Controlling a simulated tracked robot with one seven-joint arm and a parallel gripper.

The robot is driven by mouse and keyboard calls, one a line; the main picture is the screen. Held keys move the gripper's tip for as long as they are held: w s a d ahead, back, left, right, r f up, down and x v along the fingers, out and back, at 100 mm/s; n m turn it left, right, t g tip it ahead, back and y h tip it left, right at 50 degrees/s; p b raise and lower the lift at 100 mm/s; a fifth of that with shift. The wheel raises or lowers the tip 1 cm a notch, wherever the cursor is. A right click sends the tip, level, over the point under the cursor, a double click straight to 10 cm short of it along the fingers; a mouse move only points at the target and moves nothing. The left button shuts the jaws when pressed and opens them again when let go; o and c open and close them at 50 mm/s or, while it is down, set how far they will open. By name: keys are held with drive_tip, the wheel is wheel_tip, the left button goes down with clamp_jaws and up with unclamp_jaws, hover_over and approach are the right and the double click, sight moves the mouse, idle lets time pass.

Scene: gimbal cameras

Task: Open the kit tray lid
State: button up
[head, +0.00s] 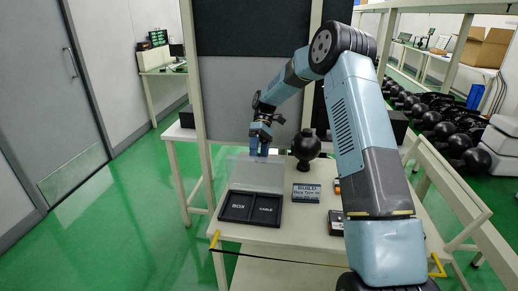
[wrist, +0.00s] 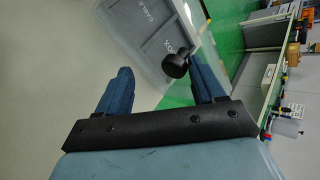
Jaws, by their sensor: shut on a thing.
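The kit tray (head: 229,217) is a black tray on the bench, with compartments marked BOX and CABLE. Its clear lid (head: 254,177) is raised at the tray's far side, and the compartments show uncovered in front of it. In the wrist view the tray (wrist: 158,36) shows at a slant, with the labels readable. My gripper (head: 258,153) is at the top edge of the raised lid, shut on it. In the wrist view a black knob (wrist: 175,65) lies between the blue fingers, nearer the right one. The exact contact at the fingertips is unclear.
A black round gimbal camera (head: 306,146) stands right of the lid, close to my gripper. A small BUILD sign (head: 306,193) lies right of the tray. A bench post (head: 198,110) rises at the left. Green floor (head: 130,225) is clear to the left.

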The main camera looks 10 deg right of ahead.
drive_tip(key=v, duration=1.3)
drive_tip(key=shift+w+r, duration=0.25)
drive_tip(key=shift+w, duration=0.05)
